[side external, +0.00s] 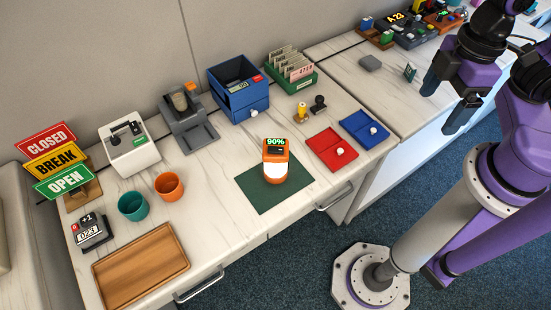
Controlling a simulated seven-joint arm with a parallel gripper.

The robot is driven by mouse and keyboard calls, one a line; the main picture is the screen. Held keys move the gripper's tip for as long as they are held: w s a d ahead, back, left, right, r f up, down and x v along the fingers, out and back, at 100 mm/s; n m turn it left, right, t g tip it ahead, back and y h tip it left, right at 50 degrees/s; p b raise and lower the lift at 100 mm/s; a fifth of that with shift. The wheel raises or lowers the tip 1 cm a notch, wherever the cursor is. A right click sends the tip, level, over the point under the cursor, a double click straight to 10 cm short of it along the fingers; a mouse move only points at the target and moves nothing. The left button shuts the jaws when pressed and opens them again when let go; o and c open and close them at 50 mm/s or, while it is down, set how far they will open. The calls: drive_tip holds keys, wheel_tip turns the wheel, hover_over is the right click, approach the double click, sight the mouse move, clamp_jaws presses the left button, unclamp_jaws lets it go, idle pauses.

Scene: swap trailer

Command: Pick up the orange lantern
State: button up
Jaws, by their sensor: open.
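The orange lantern (275,160) stands upright on a dark green mat (257,194) near the front edge of the counter. It has an orange top and base, a glowing white middle and a "90%" display on top. My gripper (440,108) is at the upper right, open and empty, with its dark fingers pointing down. It is well to the right of the lantern and higher in the picture, apart from it. The lantern is not hidden by anything.
Red tray (325,154) and blue tray (360,135) lie right of the lantern. Orange cup (169,187), teal cup (133,206) and wooden tray (140,267) are left. A blue box (238,93) and a green card holder (290,70) stand behind.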

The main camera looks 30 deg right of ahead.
drive_tip(key=w+a+f+m+y, duration=0.2)
drive_tip(key=a+f, duration=0.4)
drive_tip(key=a, duration=0.4)
drive_tip(key=m+t+y, duration=0.3)
drive_tip(key=m+t, duration=0.3)
drive_tip(key=t, duration=0.4)
approach(276, 159)
drive_tip(key=w+f, duration=0.1)
drive_tip(key=f, duration=0.1)
drive_tip(key=w+f, duration=0.1)
drive_tip(key=f, duration=0.4)
drive_tip(key=shift+w+d+f, duration=0.15)
drive_tip(key=shift+w+f, duration=0.15)
drive_tip(key=shift+w, duration=0.1)
drive_tip(key=shift+w+d+r+n+t, duration=0.1)
drive_tip(key=shift+w+n+t, duration=0.15)
drive_tip(key=shift+t, duration=0.25)
drive_tip(key=shift+w+d+r+n+t, duration=0.15)
drive_tip(key=shift+n+t, duration=0.1)
drive_tip(key=shift+t, duration=0.25)
drive_tip(key=shift+w+a, duration=0.1)
drive_tip(key=shift+w, duration=0.05)
drive_tip(key=shift+y, duration=0.3)
drive_tip(key=shift+x, duration=3.6)
